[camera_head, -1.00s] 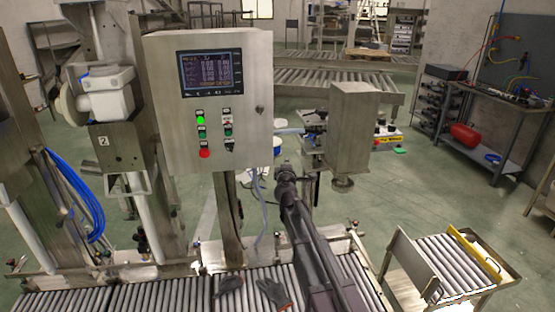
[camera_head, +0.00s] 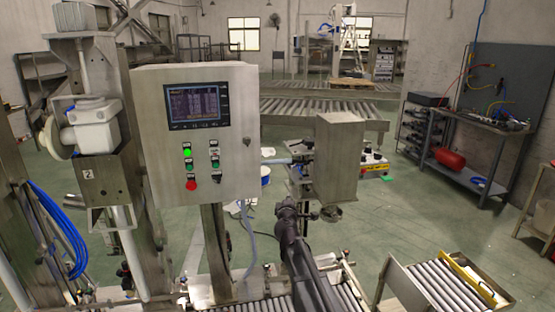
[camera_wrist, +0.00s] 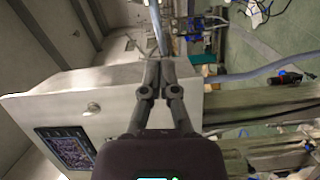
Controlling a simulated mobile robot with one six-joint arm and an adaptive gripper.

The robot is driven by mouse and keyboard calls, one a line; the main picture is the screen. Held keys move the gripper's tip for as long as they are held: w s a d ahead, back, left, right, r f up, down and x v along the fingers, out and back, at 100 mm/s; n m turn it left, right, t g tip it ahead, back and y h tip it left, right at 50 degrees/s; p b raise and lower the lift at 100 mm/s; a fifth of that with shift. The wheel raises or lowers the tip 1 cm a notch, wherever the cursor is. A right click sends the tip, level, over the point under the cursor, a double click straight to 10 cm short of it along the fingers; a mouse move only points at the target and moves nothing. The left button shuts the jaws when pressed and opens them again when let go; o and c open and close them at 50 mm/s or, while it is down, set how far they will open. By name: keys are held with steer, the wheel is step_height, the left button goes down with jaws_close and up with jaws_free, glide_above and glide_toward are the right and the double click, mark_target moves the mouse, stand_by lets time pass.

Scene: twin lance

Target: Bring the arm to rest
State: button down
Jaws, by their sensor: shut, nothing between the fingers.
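My arm (camera_head: 303,262) rises from the bottom middle of the head view, over the roller conveyor. Its gripper cannot be made out in the head view. In the wrist view my gripper (camera_wrist: 159,68) is shut with its fingers together and nothing between them. Behind the fingers is the grey metal control box (camera_wrist: 110,95), turned sideways in that view. I cannot tell the gap between them.
The control cabinet (camera_head: 243,140) stands left of my arm and a steel housing (camera_head: 338,165) stands just right of it. A roller cart (camera_head: 440,288) is at the lower right. Green floor (camera_head: 400,205) is open beyond. A workbench (camera_head: 480,140) stands at the right.

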steer(key=s+d+f+m+g+h, duration=0.2)
steer(key=s+d+f+m+g, duration=0.35)
steer(key=s+d, duration=0.25)
steer(key=s+d+f+m+g+h, duration=0.3)
steer(key=s+d+f+m+g, duration=0.15)
steer(key=s+d+m, duration=0.3)
steer(key=s+a+f+m+g+y, duration=0.1)
steer(key=s+f+g+y, duration=0.2)
steer(key=s, duration=0.7)
steer(key=s+a+f+m+g+y, duration=0.2)
steer(key=s+f+g+y, duration=0.1)
steer(key=s, duration=0.6)
step_height(320, 180, down, 2)
steer(key=shift+s+f+g+y, duration=0.1)
steer(key=shift+s+g+y, duration=0.25)
steer(key=shift+g, duration=0.55)
steer(key=shift+a, duration=0.1)
